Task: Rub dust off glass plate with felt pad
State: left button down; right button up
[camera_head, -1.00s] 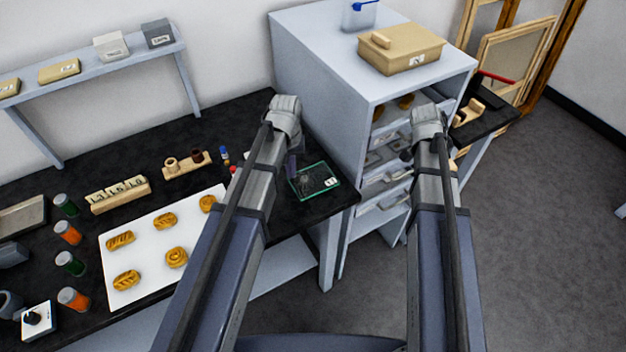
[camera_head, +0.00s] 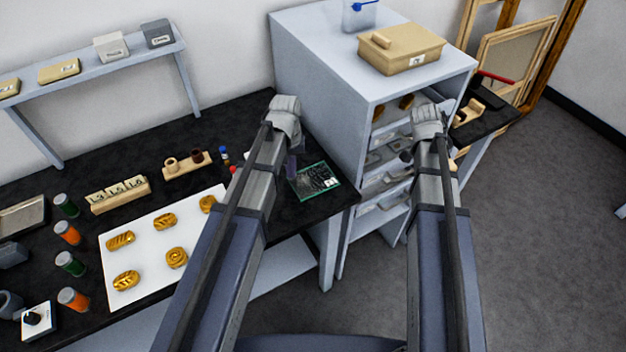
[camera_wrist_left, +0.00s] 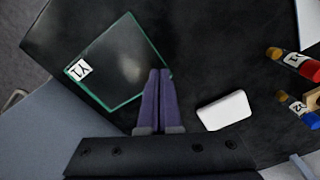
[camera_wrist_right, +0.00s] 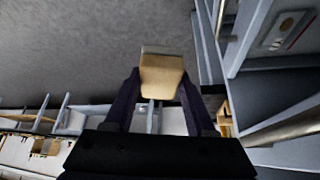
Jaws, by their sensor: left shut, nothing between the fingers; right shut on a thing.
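The glass plate (camera_head: 322,184), dark with green edges and a white label, lies flat on the black table; the left wrist view shows it too (camera_wrist_left: 112,62), with a hazy grey patch on its surface. My left gripper (camera_wrist_left: 158,72) is shut and empty, its purple fingertips over the plate's edge; whether they touch is unclear. A white rounded pad (camera_wrist_left: 224,110) lies on the table beside the plate. My right gripper (camera_wrist_right: 160,78) is shut on a tan block (camera_wrist_right: 162,78) with a greyish end face, off the table near the cabinet. I cannot tell which of these is felt.
A grey cabinet (camera_head: 318,62) with open shelves stands right of the plate, a tan box (camera_head: 402,50) on top. A white board (camera_head: 146,262) with several golden ornaments lies to the left. Floor is clear at right.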

pick_arm(q)
jog(key=shift+f+b, duration=0.65)
pick_arm(e)
jog(key=shift+f, duration=0.65)
pick_arm(q)
jog(key=shift+r, duration=0.1)
pick_arm(e)
jog(key=shift+r, duration=0.1)
